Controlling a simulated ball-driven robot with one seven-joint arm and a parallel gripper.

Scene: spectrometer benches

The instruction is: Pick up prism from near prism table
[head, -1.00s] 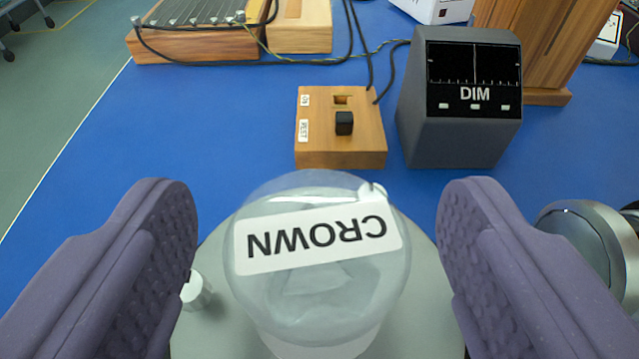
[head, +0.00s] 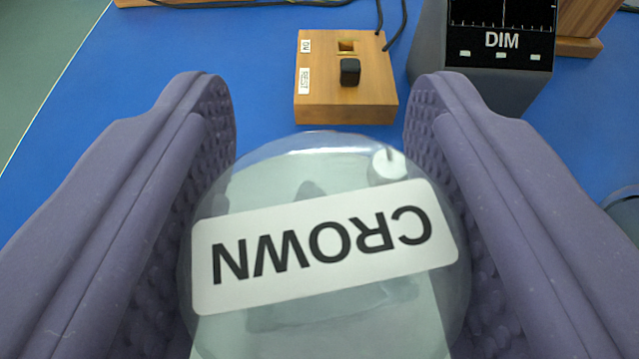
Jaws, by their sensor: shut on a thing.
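The prism (head: 400,305) is a clear, glassy piece with a rounded outline and a white label reading CROWN, upside down in the picture. It fills the lower middle of the head view. My gripper (head: 320,125) has its two purple, dimpled fingers on the left and right sides of it, shut on it. A pale surface shows through the glass, with a small white knob behind its upper right. The prism table is not clearly visible, and the prism's underside is hidden.
A wooden switch box (head: 345,100) with a black knob stands just beyond the prism. A dark grey display box (head: 490,60) marked DIM stands at the upper right, near the right finger. Black cables run at the back. Blue bench top (head: 255,75) is clear at the left.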

